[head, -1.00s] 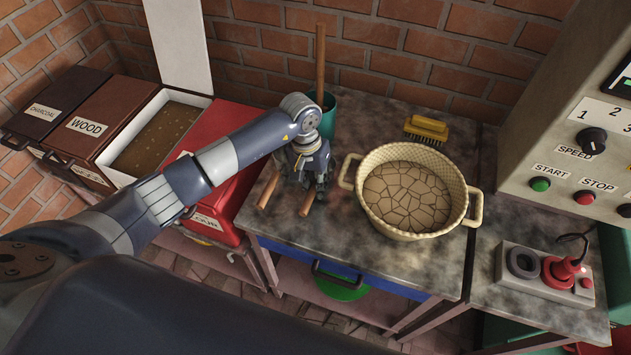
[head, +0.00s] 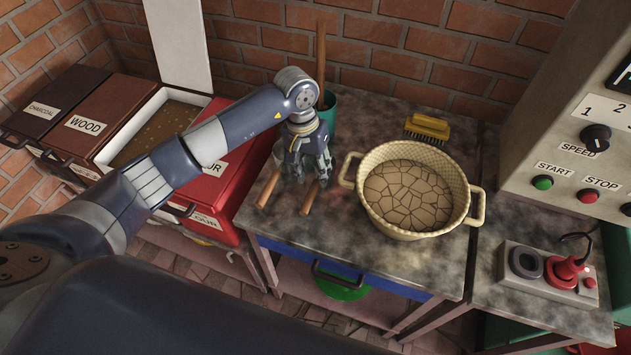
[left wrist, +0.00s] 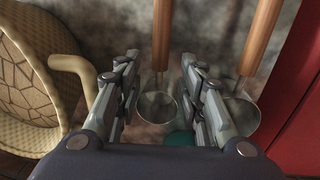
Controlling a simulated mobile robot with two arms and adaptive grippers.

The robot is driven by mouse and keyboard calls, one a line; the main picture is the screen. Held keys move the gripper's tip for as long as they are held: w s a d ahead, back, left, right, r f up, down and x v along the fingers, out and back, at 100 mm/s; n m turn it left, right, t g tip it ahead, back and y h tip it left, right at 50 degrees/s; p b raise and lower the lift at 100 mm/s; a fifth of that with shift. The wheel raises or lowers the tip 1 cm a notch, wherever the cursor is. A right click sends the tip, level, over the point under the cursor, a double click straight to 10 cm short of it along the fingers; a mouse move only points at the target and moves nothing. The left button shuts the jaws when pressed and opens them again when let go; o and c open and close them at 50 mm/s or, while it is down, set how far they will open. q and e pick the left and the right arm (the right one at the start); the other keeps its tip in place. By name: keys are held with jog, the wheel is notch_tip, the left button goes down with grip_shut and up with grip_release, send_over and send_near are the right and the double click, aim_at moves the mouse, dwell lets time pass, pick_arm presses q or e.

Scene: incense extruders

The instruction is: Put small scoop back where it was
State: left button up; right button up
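Two metal scoops with wooden handles lie side by side on the worktable, their handles toward its front edge. One scoop handle (head: 309,197) is nearer the basket; the other scoop handle (head: 268,188) is nearer the red box. My left gripper (head: 305,176) is over the scoop nearer the basket and hides its bowl in the head view. In the left wrist view my left gripper (left wrist: 160,60) has its fingers apart, with that scoop's bowl (left wrist: 157,106) showing between them. The other scoop's bowl (left wrist: 242,115) is partly behind a finger. My right gripper is out of view.
A woven basket (head: 468,205) with a cracked brown filling stands right of the scoops. A brush (head: 428,127) lies behind it. A teal cup (head: 328,115) holding a wooden handle stands at the back. A red flour box (head: 240,160) borders the table on the left.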

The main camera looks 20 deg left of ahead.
pick_arm(q)
notch_tip(320, 180, up, 7)
jog(key=b, duration=0.1)
jog(key=shift+a, duration=0.45)
jog(key=shift+s, duration=0.1)
